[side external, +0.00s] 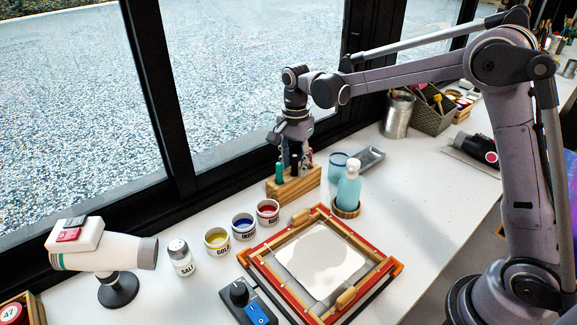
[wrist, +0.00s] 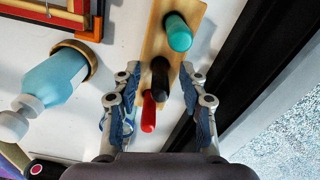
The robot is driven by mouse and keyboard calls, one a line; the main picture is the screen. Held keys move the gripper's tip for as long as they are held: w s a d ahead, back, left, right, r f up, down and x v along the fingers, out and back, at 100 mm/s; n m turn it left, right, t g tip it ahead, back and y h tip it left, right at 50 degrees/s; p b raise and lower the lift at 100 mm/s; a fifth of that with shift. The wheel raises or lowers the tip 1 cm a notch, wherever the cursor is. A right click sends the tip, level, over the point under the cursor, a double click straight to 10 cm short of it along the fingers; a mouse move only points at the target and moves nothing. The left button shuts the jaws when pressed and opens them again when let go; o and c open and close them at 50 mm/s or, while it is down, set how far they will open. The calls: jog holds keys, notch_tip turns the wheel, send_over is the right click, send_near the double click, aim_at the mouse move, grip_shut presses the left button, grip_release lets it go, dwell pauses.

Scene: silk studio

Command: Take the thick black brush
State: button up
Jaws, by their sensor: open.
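The thick black brush (wrist: 160,80) stands handle-up in a wooden block holder (wrist: 154,38), between a teal handle (wrist: 178,33) and a red handle (wrist: 148,112). My gripper (wrist: 160,75) is open in the wrist view, with one finger on each side of the black handle and a visible gap to both. In the side view my gripper (side external: 297,150) points down over the wooden holder (side external: 296,187). There the teal handle (side external: 279,172) shows at the left, and the black handle is partly hidden by the fingers.
A light-blue bottle (side external: 348,190) stands right of the holder, with a blue glass (side external: 337,163) and metal tray (side external: 369,159) behind it. Paint jars (side external: 268,212) and a framed screen (side external: 290,291) lie in front. The window frame (side external: 220,165) rises close behind the holder.

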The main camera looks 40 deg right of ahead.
grip_shut()
jog(key=shift+r, duration=0.1)
jog(key=shift+r, duration=0.4)
notch_tip(320, 180, up, 3)
jog(key=shift+r, duration=0.15)
jog(key=s+d+r, duration=0.5)
jog(key=d+r, duration=0.1)
jog(key=d, duration=0.4)
jog(key=shift+s+d+r, duration=0.15)
jog(key=shift+s+r, duration=0.1)
jog(key=shift+r, duration=0.15)
